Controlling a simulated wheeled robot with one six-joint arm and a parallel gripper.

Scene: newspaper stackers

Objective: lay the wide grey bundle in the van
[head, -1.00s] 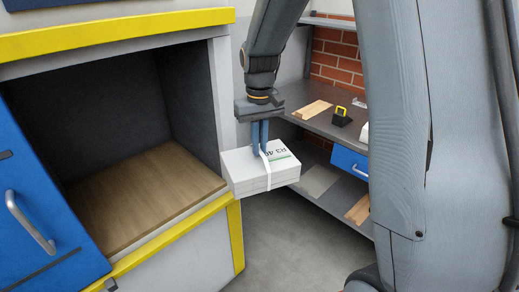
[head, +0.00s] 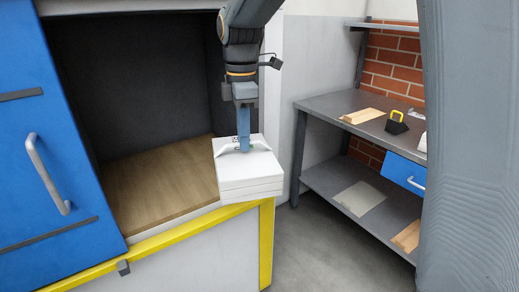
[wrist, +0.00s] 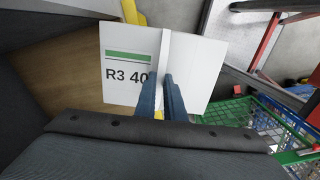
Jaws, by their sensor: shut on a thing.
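My gripper (head: 243,148) is shut on a light grey-white bundle (head: 250,178), a thick flat stack held roughly level. In the wrist view the bundle (wrist: 128,50) shows a green stripe, the print "R3 40" and a white strap, with my gripper's blue fingers (wrist: 160,95) at the strap. The van (head: 150,245) has an open bay with a wooden floor (head: 150,190) and dark walls. The bundle is at the bay's right front corner, overlapping the opening's edge in the head view. I cannot tell how far above the floor it is.
The van's blue door (head: 65,130) stands open at the left. A yellow-edged sill and right post border the bay. A grey shelf unit (head: 325,100) with wooden pieces and a black-yellow item (head: 396,122) stands at right. A green basket (wrist: 230,112) shows in the wrist view.

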